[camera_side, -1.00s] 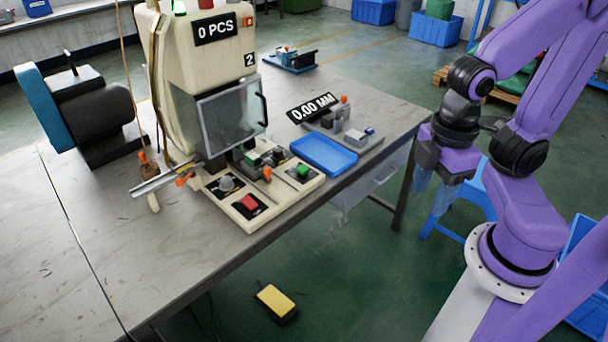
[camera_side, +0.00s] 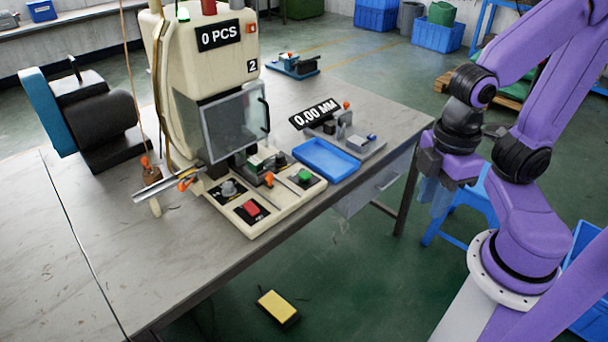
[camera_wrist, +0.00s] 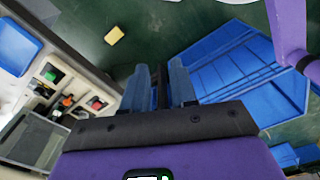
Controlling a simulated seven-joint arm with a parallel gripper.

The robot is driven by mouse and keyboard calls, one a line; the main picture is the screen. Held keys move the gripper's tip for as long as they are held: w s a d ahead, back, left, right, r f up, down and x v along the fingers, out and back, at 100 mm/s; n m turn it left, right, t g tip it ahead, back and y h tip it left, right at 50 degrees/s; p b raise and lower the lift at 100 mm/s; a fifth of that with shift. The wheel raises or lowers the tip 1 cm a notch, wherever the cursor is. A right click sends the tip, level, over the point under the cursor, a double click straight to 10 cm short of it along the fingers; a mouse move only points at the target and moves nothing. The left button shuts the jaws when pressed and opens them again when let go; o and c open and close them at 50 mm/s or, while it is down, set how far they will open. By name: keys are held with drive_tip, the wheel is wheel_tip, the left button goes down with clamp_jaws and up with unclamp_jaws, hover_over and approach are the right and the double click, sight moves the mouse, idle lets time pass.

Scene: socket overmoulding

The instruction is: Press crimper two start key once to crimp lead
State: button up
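Crimper two (camera_side: 212,75) is a cream machine marked 2 on the table, its counter reading 0 PCS and a clear guard at its front. Its base panel (camera_side: 262,226) carries a green key (camera_side: 305,176) at the right and a red key (camera_side: 251,208) at the front. In the wrist view the green key (camera_wrist: 52,74) and red key (camera_wrist: 97,104) show at the left. My gripper (camera_side: 435,195) hangs beyond the table's right edge, well away from the keys. Its bluish fingers (camera_wrist: 160,85) stand apart with nothing clearly held. A lead cannot be made out.
A blue tray (camera_side: 326,160) and a gauge reading 0.00 MM (camera_side: 314,114) stand right of the crimper. A black and teal machine (camera_side: 85,115) is at left. A blue stool (camera_side: 468,208) is below my gripper. A yellow pedal (camera_side: 278,308) lies on the floor.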

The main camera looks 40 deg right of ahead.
clamp_jaws()
idle(1.4)
